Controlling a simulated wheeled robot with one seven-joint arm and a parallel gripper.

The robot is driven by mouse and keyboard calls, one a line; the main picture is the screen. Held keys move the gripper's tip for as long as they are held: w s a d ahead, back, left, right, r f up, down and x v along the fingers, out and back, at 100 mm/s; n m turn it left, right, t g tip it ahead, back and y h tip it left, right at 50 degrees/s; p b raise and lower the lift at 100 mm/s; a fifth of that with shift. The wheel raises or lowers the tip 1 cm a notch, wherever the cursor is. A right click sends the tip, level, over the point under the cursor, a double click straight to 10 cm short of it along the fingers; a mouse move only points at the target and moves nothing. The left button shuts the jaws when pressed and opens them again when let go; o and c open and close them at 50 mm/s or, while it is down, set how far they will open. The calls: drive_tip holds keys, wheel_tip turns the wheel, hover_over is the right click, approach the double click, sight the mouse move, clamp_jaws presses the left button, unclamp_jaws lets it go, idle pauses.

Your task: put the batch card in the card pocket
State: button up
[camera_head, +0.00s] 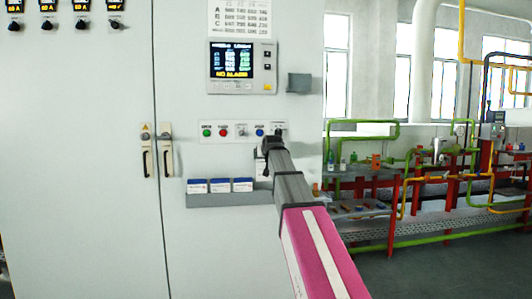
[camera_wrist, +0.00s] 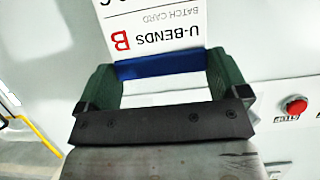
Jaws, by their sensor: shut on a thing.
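The batch card (camera_wrist: 158,42) is white with a blue band, and reads "U-BENDS B" upside down in the wrist view. My gripper (camera_wrist: 162,70) is shut on its blue end between two green fingers. In the head view my gripper (camera_head: 270,146) is in front of the cabinet, by the button row. Its fingers and the card are mostly hidden there by my arm. A small grey holder (camera_head: 299,83), which looks like the card pocket, is on the cabinet right of the display, above my gripper. The card is apart from it.
A grey rack (camera_head: 230,199) on the cabinet holds several blue and white cards. A button row (camera_head: 243,132) is close to my gripper; the red stop button (camera_wrist: 297,105) shows in the wrist view. The display (camera_head: 243,67) is up left. Red benches (camera_head: 365,190) stand at right.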

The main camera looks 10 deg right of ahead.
drive_tip(key=shift+f, duration=1.55)
wheel_tip(320, 180, down, 8)
drive_tip(key=shift+r, duration=0.25)
idle(3.2)
drive_tip(key=o, duration=0.8)
drive_tip(key=shift+s, duration=0.1)
drive_tip(key=v, duration=1)
drive_tip(key=shift+s+r, duration=0.2)
drive_tip(key=shift+s, duration=0.1)
